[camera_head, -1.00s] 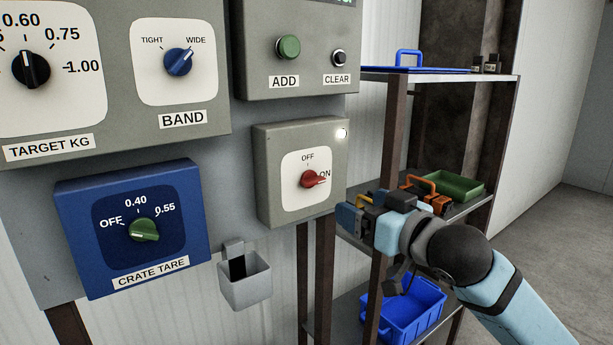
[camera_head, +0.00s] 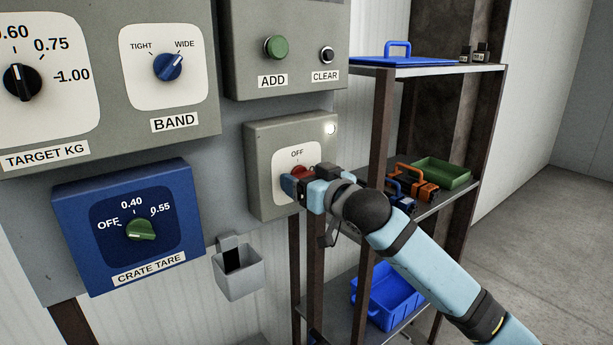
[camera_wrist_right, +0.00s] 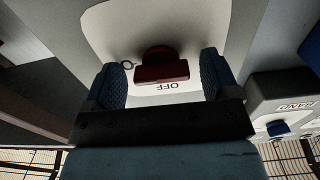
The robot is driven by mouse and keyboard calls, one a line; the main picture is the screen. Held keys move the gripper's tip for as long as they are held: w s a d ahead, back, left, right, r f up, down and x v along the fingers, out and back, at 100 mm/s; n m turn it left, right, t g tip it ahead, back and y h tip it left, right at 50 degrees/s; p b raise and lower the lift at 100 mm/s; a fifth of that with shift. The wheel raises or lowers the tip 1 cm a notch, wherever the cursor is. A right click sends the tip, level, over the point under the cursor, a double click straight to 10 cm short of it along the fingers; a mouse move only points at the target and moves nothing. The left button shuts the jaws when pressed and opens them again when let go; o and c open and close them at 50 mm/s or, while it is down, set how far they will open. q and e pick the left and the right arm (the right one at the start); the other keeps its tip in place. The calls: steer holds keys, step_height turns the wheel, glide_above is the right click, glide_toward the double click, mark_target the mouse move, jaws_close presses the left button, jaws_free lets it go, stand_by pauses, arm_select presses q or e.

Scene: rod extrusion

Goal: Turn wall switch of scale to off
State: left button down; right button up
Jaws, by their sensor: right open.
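The wall switch is a red knob (camera_head: 299,171) on a white plate in a grey box (camera_head: 262,135), with OFF marked above it. A lit white lamp (camera_head: 330,128) shows at the box's upper right. My right gripper (camera_head: 293,185) is at the knob and hides most of it and the ON mark. In the right wrist view the red knob (camera_wrist_right: 162,68) sits between the two blue fingers (camera_wrist_right: 165,78), which are open with a gap on each side. The knob's bar lies crosswise there, with OFF beside it. My left gripper is not in view.
The blue crate tare box (camera_head: 70,240) and a small grey holder (camera_head: 238,275) are left of and below the switch. ADD (camera_head: 276,47) and CLEAR (camera_head: 326,55) buttons are above. A shelf rack (camera_head: 470,170) with trays and clamps stands close on the right.

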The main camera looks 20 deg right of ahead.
steer(key=c, duration=0.9)
steer(key=shift+n, duration=8.9)
steer(key=o, duration=0.9)
